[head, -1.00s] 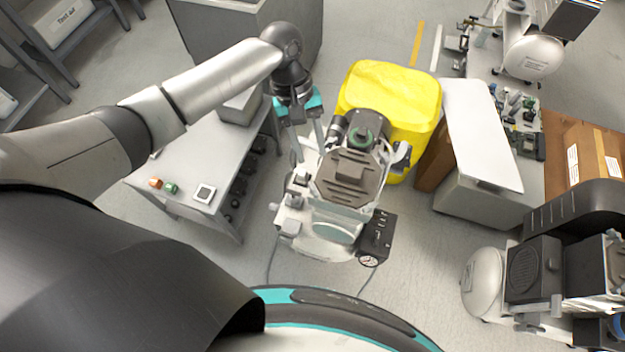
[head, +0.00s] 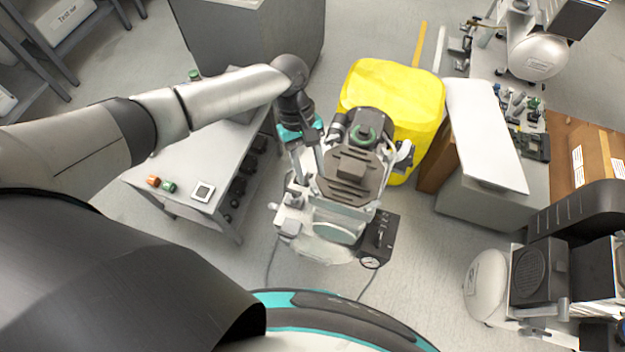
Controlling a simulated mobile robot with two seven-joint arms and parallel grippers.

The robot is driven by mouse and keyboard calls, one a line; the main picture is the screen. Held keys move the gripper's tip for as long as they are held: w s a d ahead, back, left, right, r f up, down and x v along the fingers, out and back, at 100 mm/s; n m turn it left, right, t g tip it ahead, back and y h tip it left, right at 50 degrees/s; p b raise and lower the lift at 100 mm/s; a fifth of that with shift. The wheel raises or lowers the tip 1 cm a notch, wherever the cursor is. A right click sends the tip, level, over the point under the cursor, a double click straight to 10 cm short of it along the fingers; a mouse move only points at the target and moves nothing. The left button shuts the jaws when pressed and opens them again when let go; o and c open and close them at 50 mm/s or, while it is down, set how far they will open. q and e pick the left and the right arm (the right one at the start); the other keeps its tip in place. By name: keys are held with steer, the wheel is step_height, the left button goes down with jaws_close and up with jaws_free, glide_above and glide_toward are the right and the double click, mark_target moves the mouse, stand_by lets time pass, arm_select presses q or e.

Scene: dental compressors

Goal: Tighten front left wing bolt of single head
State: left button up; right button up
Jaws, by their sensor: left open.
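The single-head compressor (head: 350,175) stands upright on the floor in the middle of the head view, with its dark ribbed motor head above a pale tank (head: 318,246). My left gripper (head: 310,172) is open and points down at the left side of the head. Its fingers are beside the head's left edge. I cannot tell whether they touch anything. The wing bolt itself is too small or hidden to make out. My right gripper is not in view.
A yellow bin (head: 405,100) stands right behind the compressor. A grey table (head: 180,170) with small coloured parts is to the left. Another compressor (head: 530,275) stands at the lower right. Floor is clear in front.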

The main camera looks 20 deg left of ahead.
mark_target(314, 185)
arm_select(q)
steer(key=shift+b+x, duration=0.3)
steer(key=shift+x, duration=1.4)
jaws_close()
